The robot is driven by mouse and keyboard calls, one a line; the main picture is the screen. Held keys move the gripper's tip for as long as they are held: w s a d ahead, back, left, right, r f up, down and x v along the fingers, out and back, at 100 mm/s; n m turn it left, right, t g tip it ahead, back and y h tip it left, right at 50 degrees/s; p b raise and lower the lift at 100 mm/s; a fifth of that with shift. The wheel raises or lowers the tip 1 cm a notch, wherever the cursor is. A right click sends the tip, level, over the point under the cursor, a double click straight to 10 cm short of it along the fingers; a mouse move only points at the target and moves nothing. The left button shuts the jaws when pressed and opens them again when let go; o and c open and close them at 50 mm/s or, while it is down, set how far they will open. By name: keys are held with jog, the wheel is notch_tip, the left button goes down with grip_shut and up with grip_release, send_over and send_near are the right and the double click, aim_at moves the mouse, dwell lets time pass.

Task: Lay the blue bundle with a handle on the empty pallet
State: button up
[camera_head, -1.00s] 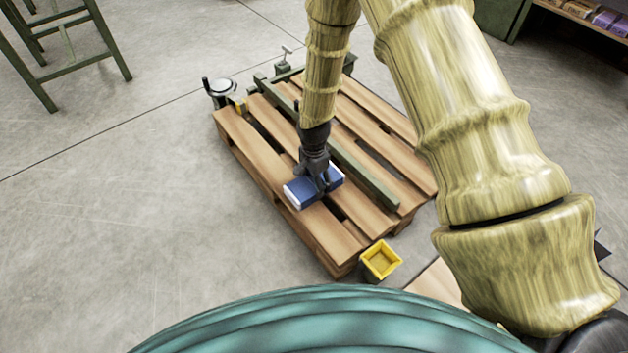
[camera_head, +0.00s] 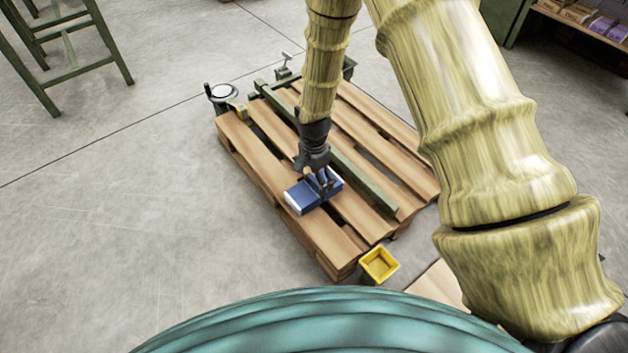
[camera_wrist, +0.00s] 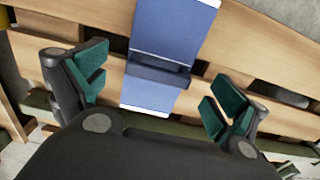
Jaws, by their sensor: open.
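The blue bundle (camera_head: 304,197) lies flat on the slats of the wooden pallet (camera_head: 330,240), towards the pallet's near left part. In the wrist view the bundle (camera_wrist: 172,30) shows a dark band or handle (camera_wrist: 158,73) across its middle. My gripper (camera_head: 325,184) is just above the bundle. In the wrist view its two green-padded fingers (camera_wrist: 160,95) are spread wide, one on each side of the bundle, with gaps between pads and bundle. The gripper hides part of the bundle in the head view.
A green bar (camera_head: 345,160) lies along the pallet beside the bundle. A yellow bin (camera_head: 379,264) stands at the pallet's near corner. A round-topped device (camera_head: 222,92) is at its far left corner. A green stool frame (camera_head: 70,60) stands at upper left. The floor at left is clear.

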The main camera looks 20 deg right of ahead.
aim_at(314, 181)
notch_tip(314, 181, up, 8)
jog(key=p, duration=0.3)
jog(key=shift+f, duration=0.2)
